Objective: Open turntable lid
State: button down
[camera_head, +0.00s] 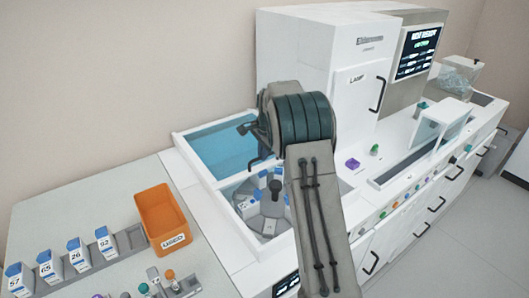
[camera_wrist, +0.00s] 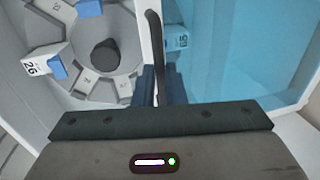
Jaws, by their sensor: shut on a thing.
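The turntable lid (camera_head: 208,148) is a see-through blue panel in a white frame. It lies over the back part of the turntable well, and in the wrist view it fills the right side (camera_wrist: 250,50). My gripper (camera_wrist: 155,84) is shut on the dark bar handle (camera_wrist: 155,38) at the lid's edge. In the head view my gripper (camera_head: 247,128) is partly hidden behind my wrist. The grey turntable (camera_head: 268,226), with a dark central knob (camera_head: 275,190) and several white bottles with blue parts, shows in the front part of the well. One bottle (camera_wrist: 177,38) shows through the blue panel.
An orange bin (camera_head: 163,215) marked USED stands left of the machine, beside a rack of several numbered bottles (camera_head: 72,258). A tall white cabinet (camera_head: 310,55) rises behind my arm. Small coloured items and a clear cover (camera_head: 442,122) lie to the right.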

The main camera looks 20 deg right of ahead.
jog(key=c, duration=1.5)
grip_release()
jog(key=s+r, duration=0.1)
jog(key=r, duration=0.3)
jog(key=r+b, duration=0.1)
jog(key=r, duration=0.4)
jog(key=s+d+r, duration=0.1)
jog(key=r, duration=0.3)
jog(key=shift+s+r+b, duration=0.3)
jog(key=shift+b, duration=0.1)
jog(key=s+a+r+n, duration=0.2)
jog(key=s+n, duration=0.1)
jog(key=s, duration=0.6)
jog(key=s+a+r+n, duration=0.15)
jog(key=s+n, duration=0.25)
jog(key=s, duration=0.6)
jog(key=s+f+n, duration=0.2)
jog(key=s, duration=0.4)
jog(key=s+a+f+n+t, duration=0.1)
jog(key=s+f+n, duration=0.1)
jog(key=s, duration=0.5)
jog(key=s+a+f+n, duration=0.1)
jog(key=s+f+n, duration=0.2)
jog(key=s, duration=0.3)
jog(key=shift+s+a+f+h, duration=0.1)
jog(key=shift+s+f+h, duration=0.15)
jog(key=shift+f+h, duration=0.2)
